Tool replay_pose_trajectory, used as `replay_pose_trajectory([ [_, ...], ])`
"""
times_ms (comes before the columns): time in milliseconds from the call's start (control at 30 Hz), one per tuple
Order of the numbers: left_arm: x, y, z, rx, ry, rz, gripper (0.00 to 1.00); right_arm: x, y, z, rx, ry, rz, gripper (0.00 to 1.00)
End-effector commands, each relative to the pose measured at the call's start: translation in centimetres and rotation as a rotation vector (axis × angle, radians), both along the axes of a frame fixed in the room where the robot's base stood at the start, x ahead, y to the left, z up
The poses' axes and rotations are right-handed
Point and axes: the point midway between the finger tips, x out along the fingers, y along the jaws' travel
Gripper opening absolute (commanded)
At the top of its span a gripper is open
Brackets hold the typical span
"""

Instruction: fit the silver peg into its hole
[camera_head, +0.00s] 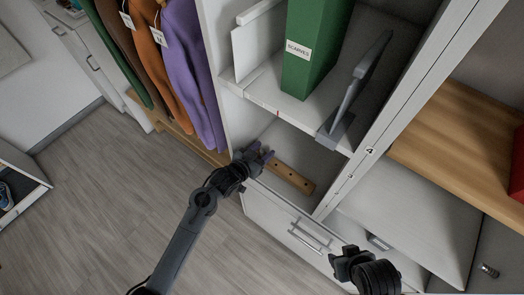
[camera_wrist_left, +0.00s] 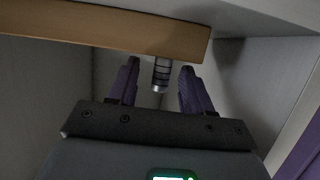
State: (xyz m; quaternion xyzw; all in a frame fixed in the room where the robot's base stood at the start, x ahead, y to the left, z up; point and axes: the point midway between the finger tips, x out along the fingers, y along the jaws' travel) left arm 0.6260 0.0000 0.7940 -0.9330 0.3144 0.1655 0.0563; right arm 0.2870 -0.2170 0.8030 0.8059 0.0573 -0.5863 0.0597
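The silver peg (camera_wrist_left: 161,74) shows in the left wrist view as a small ringed cylinder with a bright end. Its far end meets the edge of a wooden board (camera_wrist_left: 100,32); whether it sits in a hole there cannot be seen. My left gripper (camera_wrist_left: 158,85) has its two purple fingers apart, one on each side of the peg, with gaps showing. In the head view my left gripper (camera_head: 261,153) is at the left end of a wooden strip with holes (camera_head: 292,178) in the lower cubby; the peg is not distinguishable there. My right gripper (camera_head: 345,262) is at the lower right, its fingers unclear.
A shelf (camera_head: 272,97) with a green binder (camera_head: 313,50) and a grey bookend (camera_head: 356,90) lies above the cubby. A drawer front (camera_head: 285,222) is below. Hanging clothes (camera_head: 190,65) are left. A small silver ridged object (camera_head: 488,270) is far right.

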Motion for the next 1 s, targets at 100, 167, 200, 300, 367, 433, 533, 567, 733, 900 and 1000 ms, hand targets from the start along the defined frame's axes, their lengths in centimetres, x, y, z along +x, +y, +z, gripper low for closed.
replay_pose_trajectory([
  [100,0.0,0.0,0.0,0.001,0.001,0.000,0.50,0.0,0.0,0.0,-0.001,0.000,0.001,0.43],
  [167,0.0,0.0,0.0,0.001,0.001,0.000,0.50,0.0,0.0,0.0,-0.002,0.000,0.002,0.43],
  [200,-0.1,0.1,0.0,0.001,0.001,0.000,0.50,0.0,-0.1,0.0,-0.003,0.000,0.002,0.43],
  [300,-0.5,0.4,0.3,0.000,0.000,0.001,0.50,0.0,-0.1,0.3,-0.006,0.000,0.004,0.43],
  [367,-0.9,0.8,0.5,0.001,0.002,0.001,0.50,0.0,-0.2,0.5,-0.008,0.000,0.006,0.43],
  [433,-1.6,1.3,0.9,0.002,0.001,0.002,0.50,0.0,-0.2,0.9,-0.010,-0.001,0.006,0.43],
  [533,-2.9,2.3,1.5,0.001,0.000,0.002,0.50,0.0,-0.3,1.5,-0.011,-0.001,0.007,0.43],
  [567,-3.3,2.6,1.6,0.002,0.001,0.002,0.50,0.0,-0.2,1.6,-0.011,-0.001,0.007,0.43],
  [733,-5.5,4.2,2.6,0.001,0.001,0.001,0.50,0.0,-0.2,2.4,-0.010,0.000,0.007,0.43],
  [900,-7.1,5.4,3.3,0.001,0.001,0.001,0.50,0.0,-0.2,2.9,-0.007,0.000,0.005,0.43],
  [1000,-7.7,5.9,3.6,0.001,0.001,0.000,0.50,0.0,-0.1,3.0,-0.004,-0.001,0.004,0.43],
])
